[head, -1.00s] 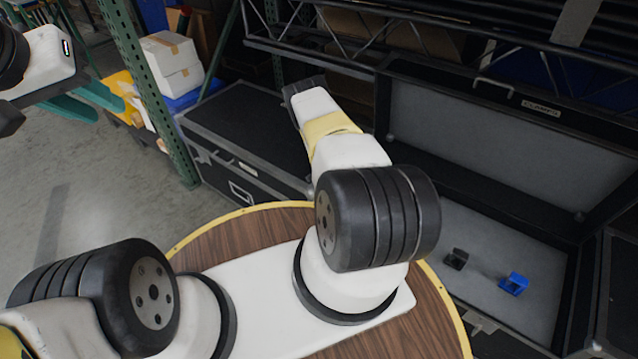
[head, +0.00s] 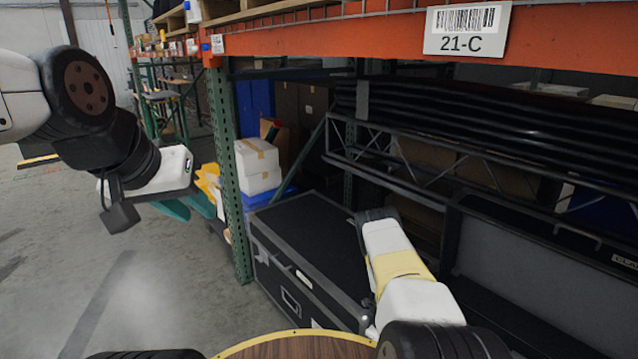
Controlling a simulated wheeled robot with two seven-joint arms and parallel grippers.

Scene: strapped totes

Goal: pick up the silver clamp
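I see no silver clamp in the head view. My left gripper (head: 192,206) hangs at the left, with teal fingers that stand apart; nothing shows between them. It is over the floor, in front of the green rack post. My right arm reaches up from the bottom right, and its gripper is not in view.
A black trunk (head: 316,246) stands under the orange rack beam (head: 380,38), beside a green post (head: 226,165). An open case lid (head: 545,262) is at the right. White boxes (head: 257,164) sit behind. The concrete floor (head: 150,300) at the left is clear.

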